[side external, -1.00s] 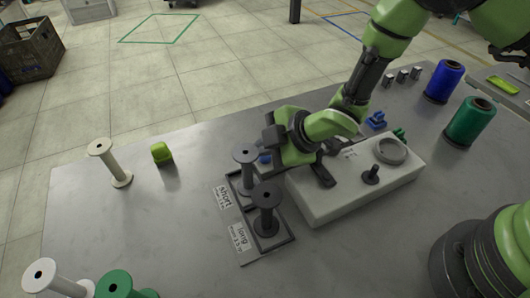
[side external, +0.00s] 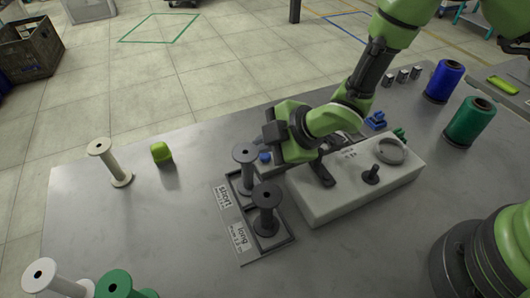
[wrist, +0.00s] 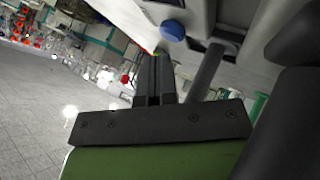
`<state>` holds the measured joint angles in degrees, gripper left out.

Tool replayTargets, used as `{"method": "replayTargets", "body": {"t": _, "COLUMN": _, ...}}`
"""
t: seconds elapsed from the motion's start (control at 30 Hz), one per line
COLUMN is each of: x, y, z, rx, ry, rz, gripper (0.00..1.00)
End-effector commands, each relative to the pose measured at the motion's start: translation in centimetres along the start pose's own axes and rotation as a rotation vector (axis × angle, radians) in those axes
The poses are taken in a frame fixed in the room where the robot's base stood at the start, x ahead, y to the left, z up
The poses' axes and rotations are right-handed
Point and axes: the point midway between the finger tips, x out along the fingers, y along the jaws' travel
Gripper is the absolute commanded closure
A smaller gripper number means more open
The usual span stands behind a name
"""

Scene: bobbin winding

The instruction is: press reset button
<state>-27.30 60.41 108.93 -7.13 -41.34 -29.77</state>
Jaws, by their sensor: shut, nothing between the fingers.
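The white winding machine (side external: 335,205) stands on the grey table, with a dark spindle (side external: 371,174) and a round grey ring (side external: 390,151) on top. The wrist view also shows a blue round cap (wrist: 172,30), just beyond and slightly right of my fingertips. My gripper (wrist: 155,55) is shut and empty. In the side view its dark fingers (side external: 323,172) are low over the machine. A gap or contact with the button cannot be told.
Two dark bobbins (side external: 245,168) (side external: 267,208) stand on the short and long trays in front of the machine. A white bobbin (side external: 110,162) and a green block (side external: 161,153) are at left. Blue (side external: 444,82) and green (side external: 469,121) thread spools stand at right.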

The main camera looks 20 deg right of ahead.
Motion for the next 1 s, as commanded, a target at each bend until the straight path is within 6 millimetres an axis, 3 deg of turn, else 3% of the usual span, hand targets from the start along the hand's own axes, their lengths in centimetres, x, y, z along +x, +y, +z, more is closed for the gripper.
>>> {"method": "replayTargets", "body": {"t": 0.5, "x": -3.2, "y": 2.4, "z": -2.4, "rx": 0.0, "ry": 0.001, "rz": 0.002, "gripper": 1.0}}
{"method": "replayTargets", "body": {"t": 1.0, "x": -3.4, "y": 2.4, "z": -2.4, "rx": 0.0, "ry": -0.001, "rz": 0.0, "gripper": 1.0}}
